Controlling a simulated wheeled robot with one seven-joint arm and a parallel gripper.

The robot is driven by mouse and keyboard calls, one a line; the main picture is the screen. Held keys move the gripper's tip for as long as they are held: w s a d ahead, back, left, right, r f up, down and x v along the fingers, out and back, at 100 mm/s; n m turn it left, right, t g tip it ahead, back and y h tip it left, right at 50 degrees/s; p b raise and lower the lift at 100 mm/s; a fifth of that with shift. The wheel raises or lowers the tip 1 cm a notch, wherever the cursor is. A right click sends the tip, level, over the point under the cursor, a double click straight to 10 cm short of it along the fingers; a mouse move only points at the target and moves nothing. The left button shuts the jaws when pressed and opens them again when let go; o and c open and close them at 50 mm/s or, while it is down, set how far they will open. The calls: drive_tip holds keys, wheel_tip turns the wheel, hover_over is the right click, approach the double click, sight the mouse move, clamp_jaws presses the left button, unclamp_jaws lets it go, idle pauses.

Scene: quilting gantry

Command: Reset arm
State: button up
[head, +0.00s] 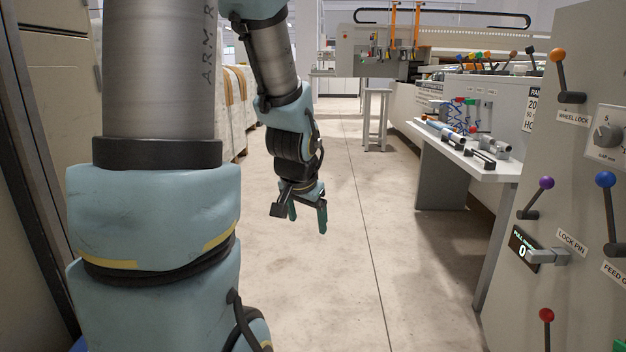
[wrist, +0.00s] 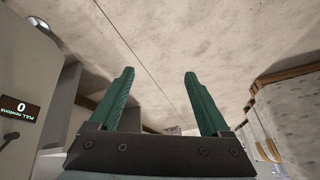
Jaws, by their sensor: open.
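My gripper (head: 307,215) hangs in the middle of the head view, over the bare floor, with its green fingers pointing down. In the wrist view my gripper (wrist: 158,85) shows two green fingers spread well apart. Only floor shows between the fingers, so it is open and empty. It touches nothing that I can see. My arm comes down from the top left of the head view and bends at a blue-grey joint above the gripper.
A control panel (head: 575,130) with coloured levers and a small display reading 0 stands at the right. A side table (head: 470,160) with tubes and parts is behind it. Wrapped bales (head: 232,120) line the left. The floor aisle (head: 385,240) is clear.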

drive_tip(key=s+a+f+n+g, duration=0.35)
drive_tip(key=s+a+n, duration=0.2)
drive_tip(key=s, duration=0.55)
drive_tip(key=w+d+p+v, duration=0.1)
drive_tip(key=w+p+v, duration=0.1)
drive_tip(key=p+v, duration=1)
drive_tip(key=w+d+r+p+v, duration=0.1)
drive_tip(key=w+p+v, duration=0.1)
drive_tip(key=p+v, duration=1)
drive_tip(key=w+d+p+v, duration=0.1)
drive_tip(key=w+p+v, duration=0.1)
drive_tip(key=p+v, duration=1)
drive_tip(key=shift+w+r+m+y+p, duration=0.35)
drive_tip(key=shift+w+r+y+p, duration=0.1)
drive_tip(key=shift+w+r, duration=0.2)
drive_tip(key=shift+d+g, duration=0.1)
drive_tip(key=shift+g, duration=0.15)
